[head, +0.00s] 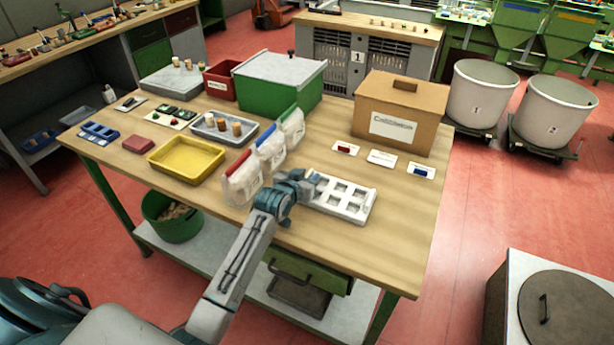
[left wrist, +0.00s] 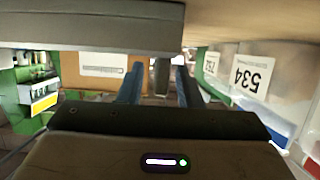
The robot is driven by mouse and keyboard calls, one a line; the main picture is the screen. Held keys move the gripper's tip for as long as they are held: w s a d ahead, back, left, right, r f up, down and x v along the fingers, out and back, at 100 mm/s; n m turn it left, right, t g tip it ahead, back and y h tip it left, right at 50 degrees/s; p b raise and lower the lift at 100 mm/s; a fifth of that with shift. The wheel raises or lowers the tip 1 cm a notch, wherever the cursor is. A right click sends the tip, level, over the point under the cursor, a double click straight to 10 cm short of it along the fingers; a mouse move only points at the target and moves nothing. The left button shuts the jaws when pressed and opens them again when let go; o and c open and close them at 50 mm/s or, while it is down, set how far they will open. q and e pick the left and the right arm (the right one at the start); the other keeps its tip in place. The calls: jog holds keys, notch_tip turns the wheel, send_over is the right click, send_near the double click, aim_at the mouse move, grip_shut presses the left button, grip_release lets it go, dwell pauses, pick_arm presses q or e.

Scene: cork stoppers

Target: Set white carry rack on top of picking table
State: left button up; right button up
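The white carry rack (head: 352,212), a flat rack with square openings, is at the front of the wooden picking table (head: 390,240) and appears to rest flat on its top. My left gripper (head: 306,186) is at the rack's left end, covering part of it. In the left wrist view the rack shows as a pale bar (left wrist: 90,30) across the top. There my left gripper (left wrist: 160,85) has its two blue fingers apart, with a narrow grey piece between them and gaps on both sides. My right gripper is not in view.
Clear bags (head: 268,155) with coloured tops stand just left of the gripper. A cardboard box (head: 400,105) and small cards (head: 382,159) lie behind the rack. A yellow tray (head: 187,160) is to the left. The table's front right corner is clear.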

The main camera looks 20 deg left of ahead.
pick_arm(q)
jog(key=shift+r, duration=0.15)
jog(key=b+v, duration=0.2)
jog(key=v, duration=1)
